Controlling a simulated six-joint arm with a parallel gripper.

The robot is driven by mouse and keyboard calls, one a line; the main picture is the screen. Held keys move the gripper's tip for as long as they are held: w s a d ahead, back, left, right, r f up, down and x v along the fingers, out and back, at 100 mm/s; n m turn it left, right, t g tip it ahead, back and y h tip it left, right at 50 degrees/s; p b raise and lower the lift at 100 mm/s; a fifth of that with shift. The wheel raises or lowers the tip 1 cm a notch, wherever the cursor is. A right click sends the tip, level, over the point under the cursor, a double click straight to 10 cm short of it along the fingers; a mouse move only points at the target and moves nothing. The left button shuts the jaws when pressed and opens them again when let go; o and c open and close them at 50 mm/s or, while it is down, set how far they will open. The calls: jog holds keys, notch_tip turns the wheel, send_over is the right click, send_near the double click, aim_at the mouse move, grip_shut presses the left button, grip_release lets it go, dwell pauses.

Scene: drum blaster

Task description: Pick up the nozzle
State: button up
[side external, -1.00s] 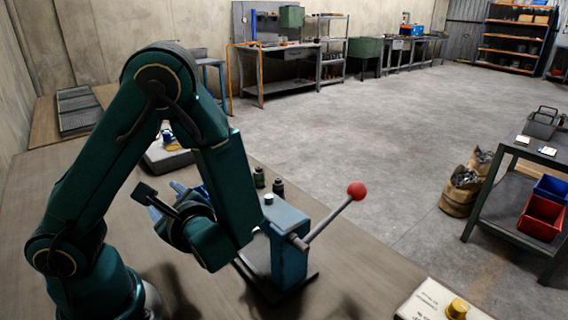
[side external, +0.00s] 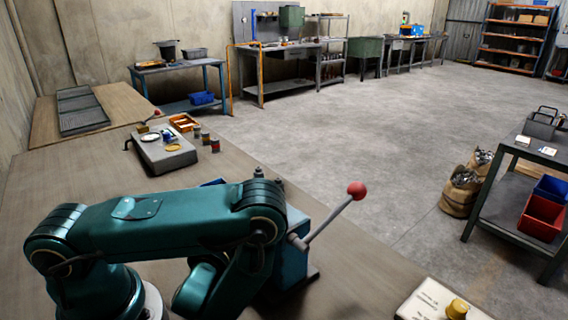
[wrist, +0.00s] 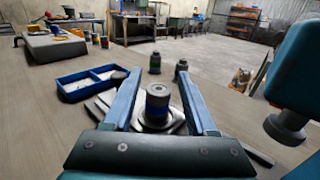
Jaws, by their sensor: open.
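A short dark cylindrical piece with a blue band (wrist: 157,104), which looks like the nozzle, stands upright on a grey metal plate (wrist: 150,127) in the wrist view. My gripper (wrist: 159,75) is open, with one blue finger on each side of this piece. I see a gap to each finger and cannot tell any contact. Two similar dark pieces, a left one (wrist: 154,63) and a right one (wrist: 181,68), stand farther off on the table. In the side view my arm hides the gripper and the banded piece.
A blue tray (wrist: 72,93) with compartments lies left of my gripper. A teal machine (wrist: 306,65) stands close on the right; its lever has a red ball (side external: 357,190). A grey box (side external: 165,154) stands farther back.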

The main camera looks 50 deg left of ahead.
jog(key=shift+x, duration=1.65)
grip_shut()
